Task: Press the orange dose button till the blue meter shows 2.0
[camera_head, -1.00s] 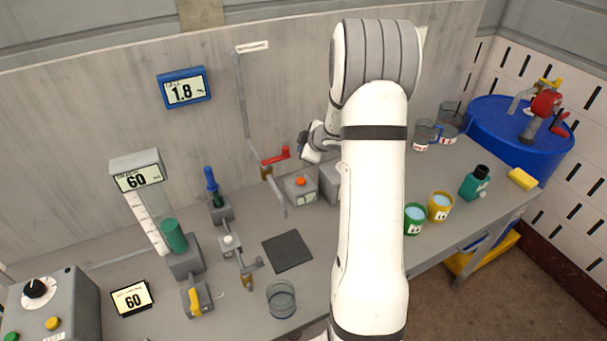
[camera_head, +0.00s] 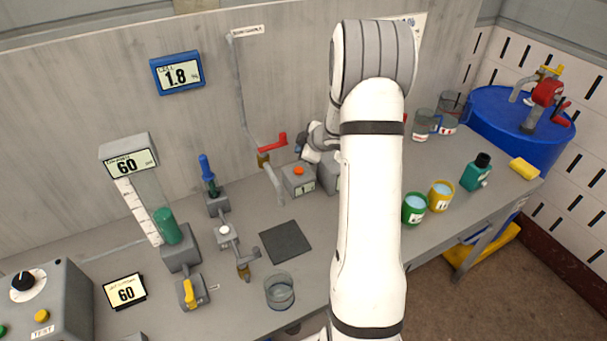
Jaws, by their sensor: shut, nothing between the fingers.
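The blue meter (camera_head: 178,73) on the back panel reads 1.8. The orange dose button (camera_head: 299,170) sits on top of a small grey box (camera_head: 299,184) on the bench. My gripper (camera_head: 304,152) is dark, small in view and partly hidden behind my white arm. It is shut and empty, just above and slightly right of the orange button in the picture. A small gap shows between them, so I see no contact.
A red-handled valve (camera_head: 272,143) on a pipe stands just left of the gripper. Another grey box (camera_head: 328,176) is close on the right, partly behind my arm. A dark square pad (camera_head: 285,242) and a glass beaker (camera_head: 280,291) are nearer the front.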

